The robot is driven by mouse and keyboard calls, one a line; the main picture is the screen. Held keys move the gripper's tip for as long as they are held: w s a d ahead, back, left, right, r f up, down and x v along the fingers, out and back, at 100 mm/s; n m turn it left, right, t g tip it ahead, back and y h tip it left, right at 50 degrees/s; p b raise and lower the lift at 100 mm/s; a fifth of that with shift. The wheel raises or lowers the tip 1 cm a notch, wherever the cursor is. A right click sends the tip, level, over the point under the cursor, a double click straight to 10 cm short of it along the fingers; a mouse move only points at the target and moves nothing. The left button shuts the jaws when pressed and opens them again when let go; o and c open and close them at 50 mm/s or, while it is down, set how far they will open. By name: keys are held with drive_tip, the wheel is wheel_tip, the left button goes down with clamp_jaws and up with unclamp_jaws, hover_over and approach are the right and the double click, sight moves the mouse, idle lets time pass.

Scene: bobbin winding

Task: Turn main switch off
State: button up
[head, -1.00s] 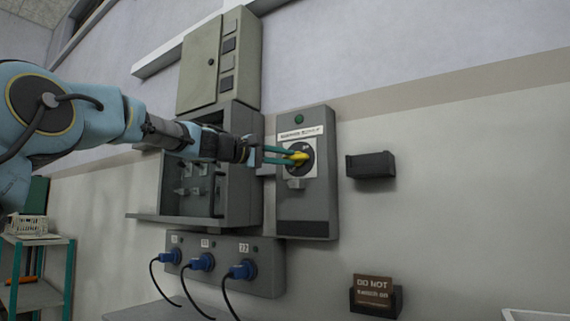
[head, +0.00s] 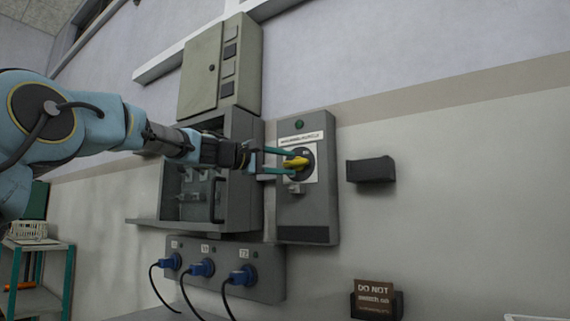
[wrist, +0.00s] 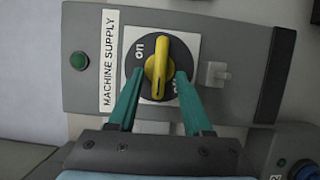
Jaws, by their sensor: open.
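The main switch is a yellow rotary handle (head: 296,163) on a black disc, on the grey machine supply box (head: 308,212). In the wrist view the yellow handle (wrist: 157,68) runs up and down the picture; in the head view it lies roughly level. "On" is printed at the disc's upper left in the wrist view; the lettering at lower right is partly hidden by a finger. My gripper (wrist: 160,76) is open, with one teal finger on each side of the handle and visible gaps. The gripper (head: 291,162) reaches in from the left in the head view.
A green lamp (head: 299,125) sits above the switch, and a small hasp (wrist: 216,74) beside it. An open grey cabinet (head: 240,180) is left of the box. Blue plugs (head: 201,267) hang below. A black holder (head: 371,170) and a "do not switch on" sign (head: 374,295) are to the right.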

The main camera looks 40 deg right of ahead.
drive_tip(key=w+a+b, duration=0.1)
drive_tip(key=a+b, duration=0.1)
drive_tip(key=a, duration=0.8)
drive_tip(key=shift+w+a+b, duration=0.25)
drive_tip(key=shift+a+b, duration=0.05)
drive_tip(key=shift+a, duration=0.1)
drive_tip(key=w+a+f+n+t+y, duration=0.1)
drive_tip(key=w+a+f+t+y, duration=0.15)
drive_tip(key=f, duration=0.55)
drive_tip(key=w+a+f+n+t+y, duration=0.1)
drive_tip(key=w+a+f+y, duration=0.15)
drive_tip(key=f, duration=0.65)
drive_tip(key=w+a+f+t+y, duration=0.25)
drive_tip(key=a+f+y, duration=0.25)
drive_tip(key=a+f, duration=1.2)
drive_tip(key=s+a+f+m+g+y, duration=0.1)
drive_tip(key=s+a+f+y, duration=0.2)
drive_tip(key=s+a+f, duration=0.35)
drive_tip(key=s+a+f+y, duration=0.25)
drive_tip(key=a+f, duration=0.45)
drive_tip(key=a, duration=0.4)
drive_tip(key=s+a+f+m+g+y, duration=0.1)
drive_tip(key=s+a+f+y, duration=0.1)
drive_tip(key=s+a+f, duration=0.45)
wheel_tip(320, 180, up, 26)
drive_tip(key=w+a+p, duration=0.1)
drive_tip(key=w+p, duration=0.1)
drive_tip(key=p, duration=2.4)
drive_tip(key=shift+w+a, duration=0.25)
